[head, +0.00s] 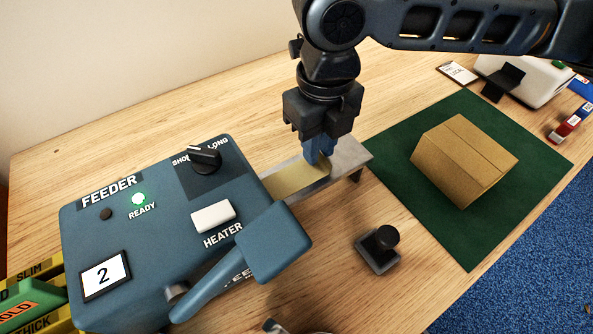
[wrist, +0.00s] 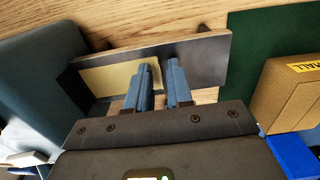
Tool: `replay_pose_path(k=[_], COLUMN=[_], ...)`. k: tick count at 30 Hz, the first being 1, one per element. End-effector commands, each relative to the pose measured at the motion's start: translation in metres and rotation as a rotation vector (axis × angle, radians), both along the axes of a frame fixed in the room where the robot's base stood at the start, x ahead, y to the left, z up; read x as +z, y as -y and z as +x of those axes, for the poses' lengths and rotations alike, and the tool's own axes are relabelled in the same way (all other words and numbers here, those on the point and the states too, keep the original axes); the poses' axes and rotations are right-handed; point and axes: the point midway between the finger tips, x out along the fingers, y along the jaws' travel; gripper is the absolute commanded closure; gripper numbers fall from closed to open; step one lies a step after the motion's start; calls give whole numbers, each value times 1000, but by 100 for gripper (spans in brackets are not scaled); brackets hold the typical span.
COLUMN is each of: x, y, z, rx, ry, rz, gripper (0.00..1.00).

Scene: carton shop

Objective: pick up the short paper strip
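The short paper strip (head: 292,179) is tan and lies on the grey metal tray (head: 346,157) at the feeder's outlet. In the wrist view the strip (wrist: 105,79) reaches from the left part of the tray (wrist: 208,56) to my fingers. My gripper (head: 318,157) points down over the strip's outer end. In the wrist view my gripper (wrist: 160,68) shows a narrow gap between its blue fingertips. The left finger covers part of the strip's end. I cannot tell whether the fingers touch the strip.
The blue feeder (head: 150,235) stands left, with a green READY light. A small black-knobbed block (head: 378,250) sits in front of the tray. A brown carton (head: 464,160) rests on a green mat (head: 400,165) at right. Bare wood lies behind the tray.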

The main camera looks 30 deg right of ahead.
Motion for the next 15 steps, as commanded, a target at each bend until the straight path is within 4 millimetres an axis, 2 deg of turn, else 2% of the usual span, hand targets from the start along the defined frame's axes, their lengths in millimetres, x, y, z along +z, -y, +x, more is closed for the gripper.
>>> replay_pose_path(k=[1, 6, 15], x=[0, 0, 0], y=[0, 0, 0], z=[0, 0, 0], rx=[0, 0, 0], ry=[0, 0, 0], rz=[0, 0, 0], gripper=[84, 100, 100])
